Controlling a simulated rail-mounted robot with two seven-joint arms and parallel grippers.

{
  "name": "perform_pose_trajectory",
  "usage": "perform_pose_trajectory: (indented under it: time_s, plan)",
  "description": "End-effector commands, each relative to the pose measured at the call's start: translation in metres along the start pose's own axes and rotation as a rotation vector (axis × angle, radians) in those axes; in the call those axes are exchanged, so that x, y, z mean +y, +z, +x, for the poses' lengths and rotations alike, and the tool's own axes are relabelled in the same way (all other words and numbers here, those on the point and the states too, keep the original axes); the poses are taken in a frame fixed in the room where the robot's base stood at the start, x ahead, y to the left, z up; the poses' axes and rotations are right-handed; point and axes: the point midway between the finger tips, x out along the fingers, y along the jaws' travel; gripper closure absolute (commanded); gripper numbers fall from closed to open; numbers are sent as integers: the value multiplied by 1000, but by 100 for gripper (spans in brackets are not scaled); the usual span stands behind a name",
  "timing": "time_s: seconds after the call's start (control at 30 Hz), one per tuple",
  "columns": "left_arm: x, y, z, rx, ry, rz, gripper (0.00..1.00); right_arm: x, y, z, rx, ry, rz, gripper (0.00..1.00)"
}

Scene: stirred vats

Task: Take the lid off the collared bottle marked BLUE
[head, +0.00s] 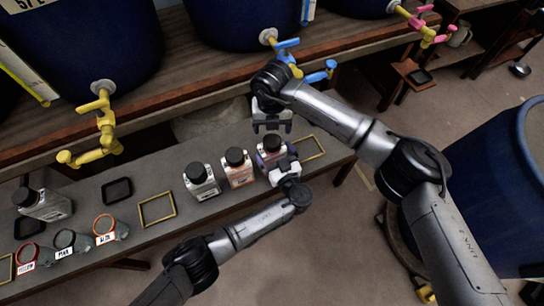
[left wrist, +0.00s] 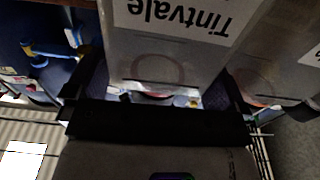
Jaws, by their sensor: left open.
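Three clear square bottles with black lids stand in a row on the grey bench: a left one (head: 202,182), a middle one (head: 238,168) and a right one (head: 268,145). No BLUE marking is legible on them. My left gripper (head: 272,158) is open at the right bottle, its fingers either side of it, hiding most of its body. In the left wrist view a bottle (left wrist: 165,65) labelled "Tintvale", upside down in the picture, fills the space between the fingers. My right gripper (head: 272,126) is open and empty, just beyond that bottle's lid.
Another black-lidded bottle (head: 45,204) is at the bench's left, near ringed, tagged items (head: 70,241) whose words are barely legible. Black trays (head: 117,191) and yellow frames (head: 157,209) lie on the bench. Vats with yellow (head: 98,130), blue (head: 285,46) and pink taps line the back.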

Motion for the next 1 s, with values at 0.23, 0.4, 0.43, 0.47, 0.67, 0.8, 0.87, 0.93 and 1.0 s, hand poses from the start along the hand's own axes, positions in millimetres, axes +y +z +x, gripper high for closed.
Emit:
perform_pose_trajectory:
  time_s: [0.23,0.4,0.43,0.47,0.67,0.8,0.87,0.93,1.0]
  plan:
    - [0,0,11,0,0,0,0,0,0,0,0,0,0,21]
    - [0,0,12,-1,0,0,0,0,0,0,0,0,0,21]
    - [0,0,12,-1,0,0,0,0,0,0,0,0,0,21]
    - [0,0,12,-1,0,0,0,0,0,0,0,0,0,21]
    - [0,0,12,-1,0,0,12,0,0,0,0,0,0,21]
    - [0,0,11,-1,0,0,26,0,0,0,0,0,0,21]
    - [0,0,11,-1,0,0,32,0,0,0,0,0,0,21]
    - [0,0,11,-1,0,0,38,0,0,0,0,0,0,21]
    - [0,0,11,-1,0,0,45,0,0,0,0,0,0,21]
